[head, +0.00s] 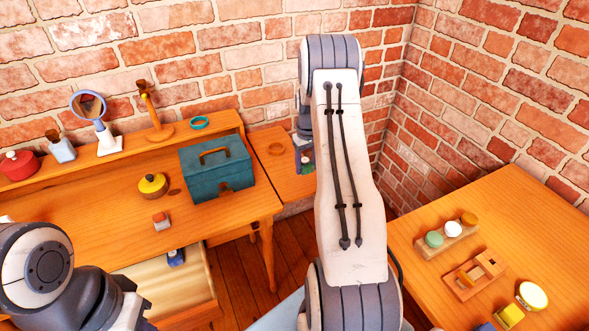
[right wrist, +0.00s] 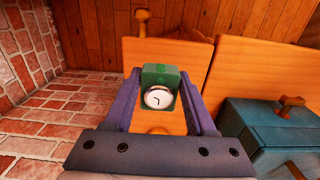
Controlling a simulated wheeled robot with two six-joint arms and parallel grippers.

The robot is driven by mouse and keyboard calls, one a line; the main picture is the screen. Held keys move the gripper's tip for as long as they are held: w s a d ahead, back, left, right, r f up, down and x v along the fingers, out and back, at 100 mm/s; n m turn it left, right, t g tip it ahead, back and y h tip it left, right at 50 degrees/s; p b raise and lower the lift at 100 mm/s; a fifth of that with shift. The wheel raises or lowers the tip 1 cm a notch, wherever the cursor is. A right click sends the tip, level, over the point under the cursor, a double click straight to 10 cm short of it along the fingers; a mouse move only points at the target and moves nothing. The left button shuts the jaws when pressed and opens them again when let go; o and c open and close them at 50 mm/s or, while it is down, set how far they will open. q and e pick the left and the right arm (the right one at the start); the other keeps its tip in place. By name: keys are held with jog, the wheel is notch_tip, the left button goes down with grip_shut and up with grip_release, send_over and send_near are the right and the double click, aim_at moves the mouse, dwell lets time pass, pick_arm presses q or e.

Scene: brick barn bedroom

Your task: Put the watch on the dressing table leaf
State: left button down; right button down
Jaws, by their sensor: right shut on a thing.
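The watch (right wrist: 159,97) has a round white dial with a silver rim and a green body. My right gripper (right wrist: 160,105) is shut on it, a finger on each side. In the head view this gripper (head: 304,158) is at the right end of the dressing table, in front of or over the leaf, mostly hidden by my right arm. The dressing table leaf (head: 290,178) is a small wooden panel right of the teal box. Whether the watch touches it I cannot tell. My left arm shows at lower left; its fingertips are out of view.
A teal box (head: 217,168) stands beside the leaf. A yellow pot (head: 153,186) and a small bottle (head: 161,221) stand on the dressing table (head: 90,215). A drawer (head: 165,285) is open below. Brick walls close the corner behind.

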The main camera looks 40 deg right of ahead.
send_over(296, 179)
notch_tip(296, 179, down, 3)
jog(key=shift+s+a+r+p, duration=0.1)
jog(key=shift+a+p, duration=0.05)
jog(key=shift+p, duration=0.15)
notch_tip(296, 179, down, 4)
jog(key=shift+r+p, duration=0.1)
jog(key=shift+p, duration=0.45)
jog(key=shift+f, duration=0.2)
jog(key=shift+f, duration=0.1)
jog(key=shift+f, duration=0.15)
jog(key=shift+c, duration=1.1)
grip_release()
jog(key=shift+r, duration=0.2)
